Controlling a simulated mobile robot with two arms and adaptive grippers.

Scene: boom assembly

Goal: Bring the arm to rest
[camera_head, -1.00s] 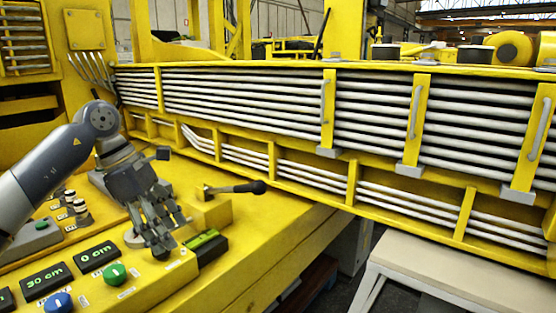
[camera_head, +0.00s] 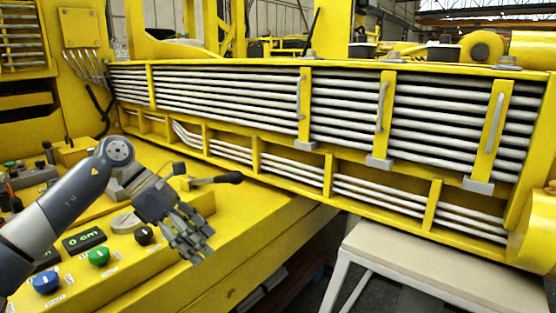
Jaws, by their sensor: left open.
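My left arm comes in from the lower left over the yellow control console (camera_head: 160,275). My left gripper (camera_head: 196,247) is open and empty, its fingers pointing down and to the right, beside the console's knobs and over its front edge. It looks apart from the black knob (camera_head: 145,235) to its left. Behind the gripper a lever with a black handle (camera_head: 229,178) points right. My right gripper is not in view.
A green button (camera_head: 98,257), a blue button (camera_head: 45,281) and a "0 cm" display (camera_head: 84,239) are on the console. The long yellow boom (camera_head: 250,155) with grey pipes runs behind. A pale bench (camera_head: 440,270) stands at the lower right.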

